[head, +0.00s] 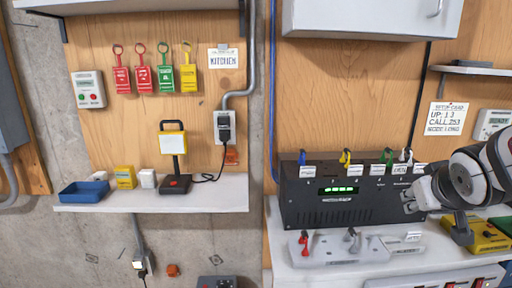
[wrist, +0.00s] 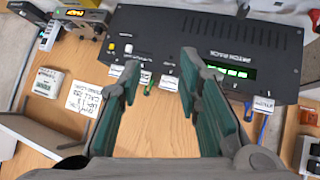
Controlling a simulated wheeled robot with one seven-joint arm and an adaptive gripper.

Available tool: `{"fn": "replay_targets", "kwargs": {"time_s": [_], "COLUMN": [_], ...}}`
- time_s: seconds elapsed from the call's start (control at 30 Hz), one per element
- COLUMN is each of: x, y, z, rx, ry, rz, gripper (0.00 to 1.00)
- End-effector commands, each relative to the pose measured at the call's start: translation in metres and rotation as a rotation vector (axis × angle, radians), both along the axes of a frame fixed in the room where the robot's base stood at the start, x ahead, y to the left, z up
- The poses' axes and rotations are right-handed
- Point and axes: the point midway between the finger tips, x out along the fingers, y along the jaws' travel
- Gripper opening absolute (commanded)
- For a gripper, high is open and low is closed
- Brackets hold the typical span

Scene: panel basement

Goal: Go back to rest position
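My gripper (head: 432,208) is at the right in the head view, by the right end of the black panel box (head: 330,205). In the wrist view my gripper (wrist: 160,72) is open, with its two teal-padded fingers apart and nothing between them. The black box (wrist: 210,45) lies beyond the fingertips, with its green display lit. I cannot tell from these views whether a finger touches the box.
Coloured plugs and white labels line the box's top. A grey plate (head: 335,250) with a red plug stands on the shelf in front. A yellow device (head: 488,238) sits under my arm. The left shelf (head: 220,196) holds a blue tray (head: 83,192) and a lamp (head: 174,150).

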Motion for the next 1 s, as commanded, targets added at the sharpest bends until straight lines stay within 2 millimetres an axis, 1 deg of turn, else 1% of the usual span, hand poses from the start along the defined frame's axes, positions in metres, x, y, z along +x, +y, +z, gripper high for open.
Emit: {"fn": "replay_targets", "kwargs": {"time_s": [0.03,0.17,0.2,0.27,0.3,0.4,0.5,0.6,0.67,1.0], "x": [-0.016,-0.067,-0.085,-0.109,-0.125,-0.16,-0.185,-0.198,-0.201,-0.201], "y": [0.018,0.06,0.073,0.092,0.103,0.126,0.141,0.148,0.15,0.15], "z": [0.006,0.007,0.006,0.004,0.002,-0.003,-0.006,-0.009,-0.009,-0.009], "rx": [0.017,0.087,0.113,0.151,0.175,0.226,0.261,0.278,0.283,0.282], "ry": [0.026,0.133,0.167,0.217,0.25,0.322,0.375,0.405,0.412,0.414], "rz": [0.001,-0.001,0.005,0.018,0.03,0.062,0.088,0.103,0.107,0.105], "gripper": [0.32,0.32,0.32,0.32,0.32,0.32,0.32,0.32,0.32,0.32]}}
